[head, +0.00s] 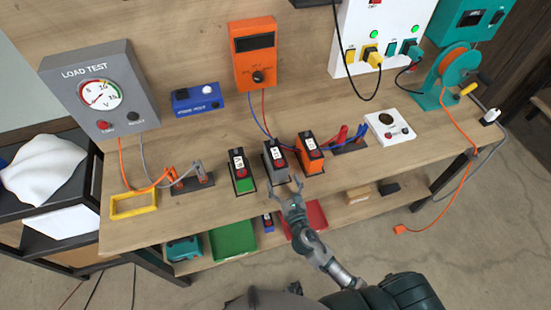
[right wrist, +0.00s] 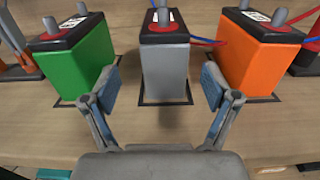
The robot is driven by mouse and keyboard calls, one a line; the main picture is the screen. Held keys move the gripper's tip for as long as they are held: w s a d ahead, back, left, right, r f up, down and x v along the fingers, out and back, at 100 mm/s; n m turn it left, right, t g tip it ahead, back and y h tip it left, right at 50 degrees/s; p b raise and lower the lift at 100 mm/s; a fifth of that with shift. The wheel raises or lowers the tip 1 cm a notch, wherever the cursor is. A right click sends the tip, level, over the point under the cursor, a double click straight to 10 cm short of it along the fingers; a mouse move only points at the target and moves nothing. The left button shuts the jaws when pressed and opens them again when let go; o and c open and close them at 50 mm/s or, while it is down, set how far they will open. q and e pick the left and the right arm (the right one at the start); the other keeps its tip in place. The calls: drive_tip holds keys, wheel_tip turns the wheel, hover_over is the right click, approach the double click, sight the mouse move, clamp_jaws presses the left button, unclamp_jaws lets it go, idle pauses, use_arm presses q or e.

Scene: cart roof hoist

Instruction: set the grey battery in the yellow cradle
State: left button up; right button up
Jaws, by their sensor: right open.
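The grey battery (head: 275,161) stands upright on the bench between a green battery (head: 241,172) and an orange battery (head: 309,153). It has a black top with a red button and grey terminals. My right gripper (head: 291,187) is open just in front of it. In the right wrist view the grey battery (right wrist: 166,70) stands ahead, centred between the spread fingers (right wrist: 163,92), with no contact visible. The yellow cradle (head: 134,204) is an open frame at the bench's front left, and it looks empty. My left gripper is not in view.
A load tester (head: 95,92) stands behind the cradle. A clip stand (head: 193,183) with orange and grey leads is right of the cradle. An orange meter (head: 255,58) hangs behind. Green (head: 233,241) and red (head: 305,219) trays lie on the lower shelf.

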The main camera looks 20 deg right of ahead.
sight(280, 173)
drive_tip(key=w, duration=0.7)
drive_tip(key=shift+w+d+r, duration=0.15)
drive_tip(key=shift+w, duration=0.8)
drive_tip(key=shift+s, duration=0.1)
drive_tip(key=c, duration=1.6)
drive_tip(key=shift+r, duration=0.1)
clamp_jaws()
